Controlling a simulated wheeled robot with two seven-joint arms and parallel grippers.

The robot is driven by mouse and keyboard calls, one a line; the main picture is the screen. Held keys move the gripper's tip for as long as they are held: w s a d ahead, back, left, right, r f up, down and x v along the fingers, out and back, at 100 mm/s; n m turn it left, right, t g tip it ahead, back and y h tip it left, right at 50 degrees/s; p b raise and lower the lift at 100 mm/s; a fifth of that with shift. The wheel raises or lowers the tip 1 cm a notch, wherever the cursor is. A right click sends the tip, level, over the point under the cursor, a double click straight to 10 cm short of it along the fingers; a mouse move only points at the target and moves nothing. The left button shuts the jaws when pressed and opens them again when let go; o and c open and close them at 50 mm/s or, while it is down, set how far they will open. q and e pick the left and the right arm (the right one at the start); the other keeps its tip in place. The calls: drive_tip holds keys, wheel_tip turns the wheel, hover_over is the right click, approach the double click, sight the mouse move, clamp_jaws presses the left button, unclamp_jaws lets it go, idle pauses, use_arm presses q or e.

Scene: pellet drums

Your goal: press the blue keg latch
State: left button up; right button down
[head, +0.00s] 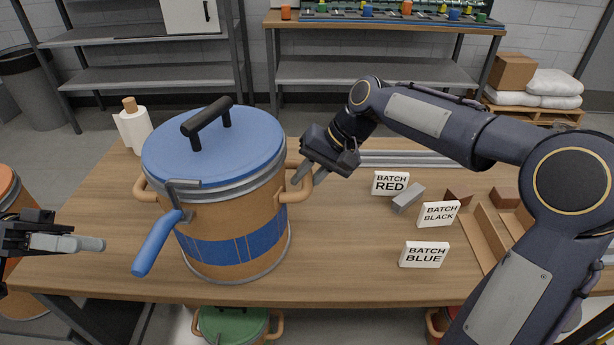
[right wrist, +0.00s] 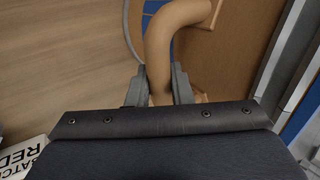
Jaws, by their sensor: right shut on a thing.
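The blue keg (head: 232,215) stands upright on the table, tan with a blue band and a blue lid (head: 215,142) that has a black handle on top. Its blue latch lever (head: 157,243) sticks out at the front left of the rim, angled down and outward. My right gripper (head: 307,180) is shut on the keg's right side handle (head: 283,191). In the right wrist view the tan handle (right wrist: 160,50) passes between the two fingers (right wrist: 161,88). My left gripper (head: 98,244) is at the left edge, left of the lever and apart from it; its finger gap is unclear.
Signs for batch red (head: 390,183), black (head: 438,214) and blue (head: 424,254) stand right of the keg, near a grey block (head: 408,198) and brown pieces. An orange drum (head: 12,200) is at far left. A green-lidded drum (head: 232,325) is below the table.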

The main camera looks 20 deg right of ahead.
use_arm(q)
clamp_jaws()
drive_tip(key=w+a+r+n+y, duration=0.2)
drive_tip(key=a+r+n, duration=0.1)
drive_tip(key=a+n, duration=0.2)
drive_tip(key=shift+a+r+n+t, duration=0.3)
drive_tip(key=shift+a+n+t, duration=0.1)
drive_tip(key=shift+n, duration=1)
drive_tip(key=shift+w+d, duration=0.1)
